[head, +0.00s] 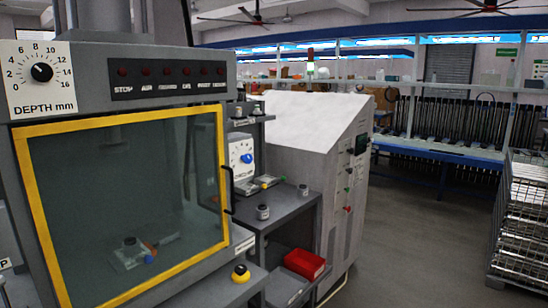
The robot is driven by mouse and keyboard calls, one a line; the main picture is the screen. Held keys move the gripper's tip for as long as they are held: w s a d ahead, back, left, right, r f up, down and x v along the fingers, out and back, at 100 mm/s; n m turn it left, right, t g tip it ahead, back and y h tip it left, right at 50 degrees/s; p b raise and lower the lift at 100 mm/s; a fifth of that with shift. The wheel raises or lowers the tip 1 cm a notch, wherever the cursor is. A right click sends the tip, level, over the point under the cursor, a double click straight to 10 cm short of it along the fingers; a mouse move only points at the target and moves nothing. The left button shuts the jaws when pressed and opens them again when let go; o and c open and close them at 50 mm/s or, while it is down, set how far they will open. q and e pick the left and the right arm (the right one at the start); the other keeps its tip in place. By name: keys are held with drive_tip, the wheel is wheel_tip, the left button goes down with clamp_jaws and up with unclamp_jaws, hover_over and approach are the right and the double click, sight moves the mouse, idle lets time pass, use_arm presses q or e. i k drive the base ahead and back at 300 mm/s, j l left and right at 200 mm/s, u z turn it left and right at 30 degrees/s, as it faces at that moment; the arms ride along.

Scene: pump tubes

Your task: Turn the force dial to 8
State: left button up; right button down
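No dial in the head view carries a readable "force" label. A white dial plate with a blue knob (246,159) stands on the side bench right of the press; its scale and lettering are too small to read. A second dial with a black knob (41,72) is on the upper left of the press front. Its white plate is marked "DEPTH mm" with numbers from 0 to 16. Neither of my grippers is in view.
The press has a yellow-framed clear door (150,200) and a row of buttons above it. A yellow-and-black button (240,273) is at its lower right. A red bin (304,263) sits low on the side bench. A grey cabinet (318,170) stands behind.

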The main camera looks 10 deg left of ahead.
sight(248, 159)
drive_tip(key=i+l, duration=0.15)
drive_tip(key=l, duration=0.2)
drive_tip(key=i+l+u, duration=0.1)
drive_tip(key=l, duration=0.3)
drive_tip(key=i+l, duration=0.2)
drive_tip(key=l, duration=0.15)
drive_tip(key=i+l+u, duration=0.1)
drive_tip(key=l, duration=0.25)
drive_tip(key=i+l, duration=0.2)
drive_tip(key=l, duration=0.2)
drive_tip(key=i+l+u, duration=0.1)
drive_tip(key=l, duration=0.3)
drive_tip(key=i+l, duration=0.1)
drive_tip(key=l, duration=0.3)
